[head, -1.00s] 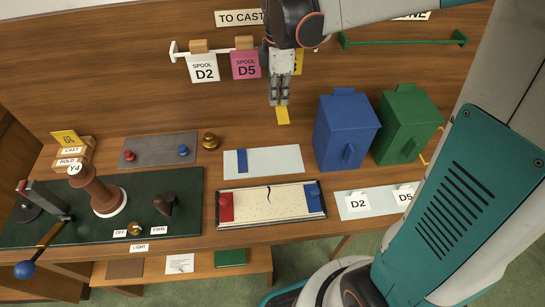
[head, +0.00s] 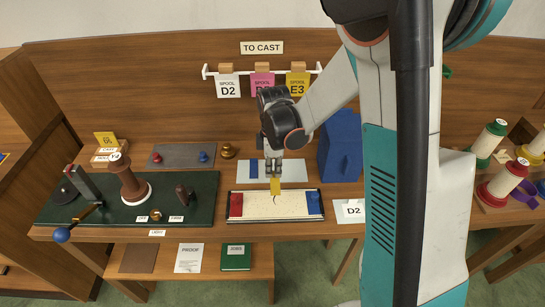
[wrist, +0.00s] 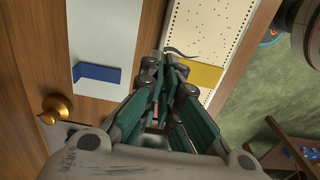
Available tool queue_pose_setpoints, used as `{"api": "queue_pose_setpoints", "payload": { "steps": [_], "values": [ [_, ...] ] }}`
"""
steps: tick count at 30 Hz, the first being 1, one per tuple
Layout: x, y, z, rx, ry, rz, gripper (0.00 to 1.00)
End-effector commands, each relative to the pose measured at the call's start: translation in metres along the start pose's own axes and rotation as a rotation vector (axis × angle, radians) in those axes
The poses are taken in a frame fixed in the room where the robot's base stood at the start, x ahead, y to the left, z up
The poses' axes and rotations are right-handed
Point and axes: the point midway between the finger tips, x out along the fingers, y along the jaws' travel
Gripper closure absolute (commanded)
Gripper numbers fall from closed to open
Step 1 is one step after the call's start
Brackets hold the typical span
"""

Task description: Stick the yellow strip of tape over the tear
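My gripper (head: 273,171) is shut on the yellow strip of tape (head: 276,186), which hangs below the fingertips at the far side of the perforated paper (head: 262,206). In the wrist view the yellow strip (wrist: 205,75) sticks out beside the closed fingers (wrist: 170,62). The tear (wrist: 182,53) is a dark curved line in the paper, close to the strip in that view. In the head view the strip hides part of the tear. I cannot tell whether the strip touches the paper.
A red block (head: 236,205) and a blue block (head: 313,203) sit at the paper's two ends. Behind lies a pale plate (head: 291,169) with a blue strip (head: 254,168). A blue box (head: 340,148) stands at right, a brass knob (head: 228,150) at back left.

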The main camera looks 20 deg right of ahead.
Motion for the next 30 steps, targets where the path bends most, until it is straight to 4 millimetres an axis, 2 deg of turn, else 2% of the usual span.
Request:
{"api": "queue_pose_setpoints", "payload": {
  "steps": [4, 18, 30],
  "values": [
    [0.006, 0.0, 0.001, 0.005, 0.0, 0.0, 1.0],
    [0.007, 0.0, 0.001, 0.005, 0.0, 0.0, 1.0],
    [0.038, 0.0, 0.001, 0.005, 0.0, 0.0, 1.0]
  ]
}}
